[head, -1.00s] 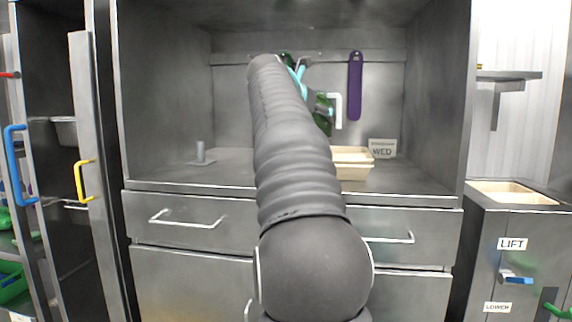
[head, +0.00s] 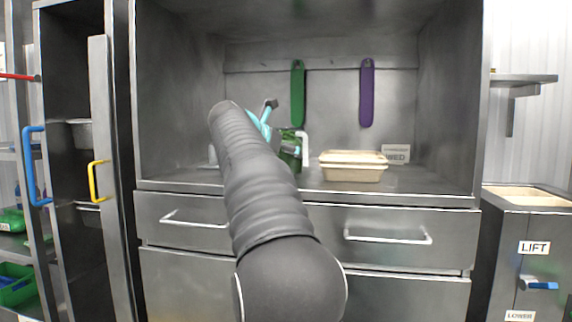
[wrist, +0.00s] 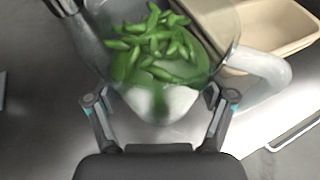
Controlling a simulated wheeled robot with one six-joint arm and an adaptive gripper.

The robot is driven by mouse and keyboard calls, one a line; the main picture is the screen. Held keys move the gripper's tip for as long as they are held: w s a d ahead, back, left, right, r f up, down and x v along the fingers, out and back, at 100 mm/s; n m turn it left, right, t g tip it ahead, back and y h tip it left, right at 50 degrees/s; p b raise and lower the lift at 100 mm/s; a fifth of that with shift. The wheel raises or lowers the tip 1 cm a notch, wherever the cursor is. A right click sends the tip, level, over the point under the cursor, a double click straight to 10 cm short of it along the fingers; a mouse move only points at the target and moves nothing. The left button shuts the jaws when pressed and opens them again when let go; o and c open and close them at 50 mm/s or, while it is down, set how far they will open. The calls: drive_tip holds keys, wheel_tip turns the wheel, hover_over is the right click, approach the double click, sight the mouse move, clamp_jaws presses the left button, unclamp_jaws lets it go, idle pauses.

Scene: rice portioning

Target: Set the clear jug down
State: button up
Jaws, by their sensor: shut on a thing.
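My gripper (wrist: 160,106) is shut on the clear jug (wrist: 185,82), with one finger on each side of its near wall. The jug is see-through and holds several green pods; its pale handle sticks out to the right in the wrist view. In the head view the jug (head: 288,152) shows green with a white handle, low inside the steel bay and partly behind my arm. It looks close to the counter (head: 430,182), but I cannot tell whether its base touches.
Beige trays (head: 352,175) stand on the counter just right of the jug; they also show in the wrist view (wrist: 292,48). Green (head: 297,95) and purple (head: 366,95) strips hang on the back wall. A small sign (head: 396,155) stands at the right. Counter right of the trays is clear.

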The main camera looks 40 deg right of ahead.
drive_tip(key=shift+f, duration=0.6)
drive_tip(key=shift+f, duration=0.1)
drive_tip(key=o, duration=1.5)
drive_tip(key=shift+f, duration=0.1)
drive_tip(key=shift+c, duration=0.2)
drive_tip(key=shift+a+r, duration=0.15)
drive_tip(key=shift+r, duration=0.1)
drive_tip(key=p+v, duration=0.1)
drive_tip(key=v, duration=1)
drive_tip(key=shift+s+a+r, duration=0.15)
drive_tip(key=shift+s+a, duration=0.05)
drive_tip(key=shift+a, duration=0.1)
